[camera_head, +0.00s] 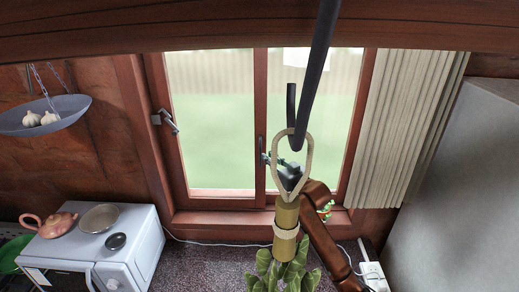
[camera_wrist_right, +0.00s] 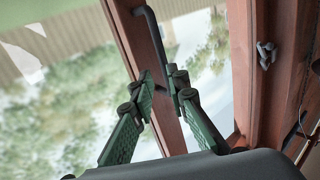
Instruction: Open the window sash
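The window (camera_head: 262,120) has red-brown wooden frames and two glass panes, and looks shut. A dark bar handle (camera_wrist_right: 157,35) is on the middle upright in the right wrist view; in the head view it is a thin dark bar. A grey lever handle (camera_head: 168,121) is on the left frame. My right gripper (camera_wrist_right: 161,76), green-fingered, is open at the lower end of the bar handle, with a finger on either side. I cannot tell if they touch it. In the head view my right gripper (camera_head: 267,158) is partly hidden by a hanging planter's strap.
The hanging plant (camera_head: 284,268) with its bamboo piece (camera_head: 286,232) hangs in front of my right arm. A pleated curtain (camera_head: 405,125) covers the right side. A white microwave (camera_head: 125,250) with a teapot (camera_head: 55,224) stands at lower left. A hanging bowl (camera_head: 50,125) is at upper left.

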